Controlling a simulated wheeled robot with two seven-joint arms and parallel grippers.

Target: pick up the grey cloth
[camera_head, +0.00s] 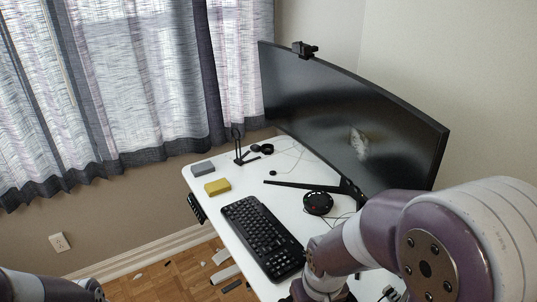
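The grey cloth (203,169) looks like a small folded, flat block. It lies at the far left corner of the white desk (229,171), just behind a yellow folded cloth or sponge (217,187), with a small gap between them. My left arm shows only as a small part at the bottom left corner, well away from the desk; its gripper is out of view. My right arm fills the bottom right and covers the near right part of the desk. Its gripper is not visible. Nothing touches the grey cloth.
A black keyboard (262,237) lies along the desk's left edge. A large curved monitor (350,120) stands at the back on its stand. A black stand (240,155), a round black device (318,203) and cables lie on the desk. Small items lie on the wooden floor (165,283).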

